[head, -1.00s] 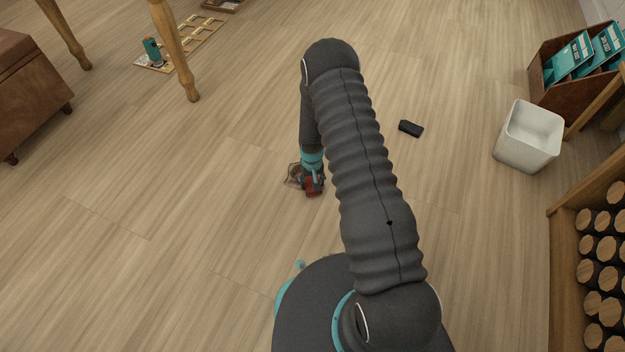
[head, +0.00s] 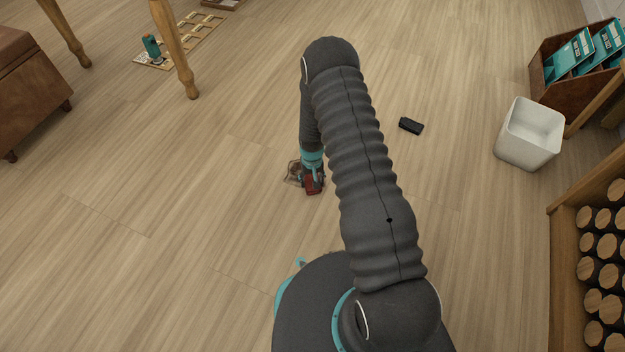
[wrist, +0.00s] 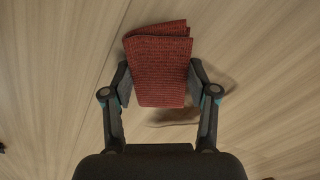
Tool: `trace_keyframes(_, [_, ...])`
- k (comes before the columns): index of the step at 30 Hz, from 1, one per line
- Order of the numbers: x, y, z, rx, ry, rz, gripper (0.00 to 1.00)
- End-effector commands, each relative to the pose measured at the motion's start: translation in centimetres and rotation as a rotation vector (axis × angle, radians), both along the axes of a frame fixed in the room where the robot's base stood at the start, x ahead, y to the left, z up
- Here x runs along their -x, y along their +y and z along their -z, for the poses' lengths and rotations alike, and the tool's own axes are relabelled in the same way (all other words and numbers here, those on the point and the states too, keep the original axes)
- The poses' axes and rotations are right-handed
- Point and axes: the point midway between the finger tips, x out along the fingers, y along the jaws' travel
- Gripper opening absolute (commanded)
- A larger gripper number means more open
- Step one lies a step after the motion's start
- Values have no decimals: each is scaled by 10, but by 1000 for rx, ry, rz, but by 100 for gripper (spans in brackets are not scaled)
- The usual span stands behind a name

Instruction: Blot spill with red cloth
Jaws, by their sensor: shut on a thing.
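My gripper (wrist: 158,85) is shut on the folded red cloth (wrist: 158,62), which sits between its two fingers in the wrist view. In the head view the red cloth (head: 313,183) shows just below my gripper, low over the floor. The spill (wrist: 175,116) is a brownish patch on the wood floor, partly hidden behind the cloth and fingers. In the head view the spill (head: 293,172) shows at the left of the cloth. I cannot tell whether the cloth touches the floor.
A black object (head: 411,126) lies on the floor to the right. A white bin (head: 530,140) and a wooden box of teal cases (head: 545,92) stand at the right, above a rack (head: 562,260). Brown furniture (head: 30,85) is at the left. Floor left of my gripper is clear.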

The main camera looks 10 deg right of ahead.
Motion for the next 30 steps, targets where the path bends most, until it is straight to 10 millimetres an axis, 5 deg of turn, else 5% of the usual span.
trace_keyframes(30, [0,0,6,0,0,0,31])
